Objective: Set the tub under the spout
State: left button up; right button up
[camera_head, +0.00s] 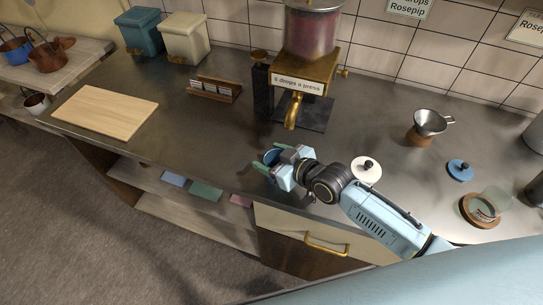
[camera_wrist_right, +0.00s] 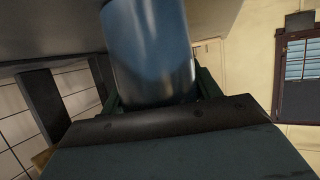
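The blue tub (camera_head: 271,156) is at the front part of the counter, nearer me than the brass spout (camera_head: 292,113) and a little to its left. My right gripper (camera_head: 273,160) is around the tub, with a green finger on each side. In the right wrist view the tub (camera_wrist_right: 150,50) fills the space between the fingers, which appear closed on its sides. The gripper hides part of the tub, so I cannot tell whether its base touches the counter. The spout belongs to a brass dispenser (camera_head: 308,72) with a red-filled jar. My left gripper is not in view.
A dark plate (camera_head: 318,115) lies below the dispenser. A wooden card rack (camera_head: 215,90) and cutting board (camera_head: 105,112) are to the left. A white lidded item (camera_head: 366,170), a funnel (camera_head: 430,123) and a blue lid (camera_head: 460,170) are to the right. The counter between tub and spout is clear.

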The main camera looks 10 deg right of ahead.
jog(key=o, duration=0.3)
jog(key=shift+r, duration=0.1)
jog(key=shift+s+d+r, duration=0.1)
jog(key=shift+s+r, duration=0.05)
jog(key=p+v, duration=0.1)
jog(key=v, duration=1)
jog(key=shift+s+d+r, duration=0.1)
jog(key=shift+s+r, duration=0.1)
jog(key=shift+s, duration=0.05)
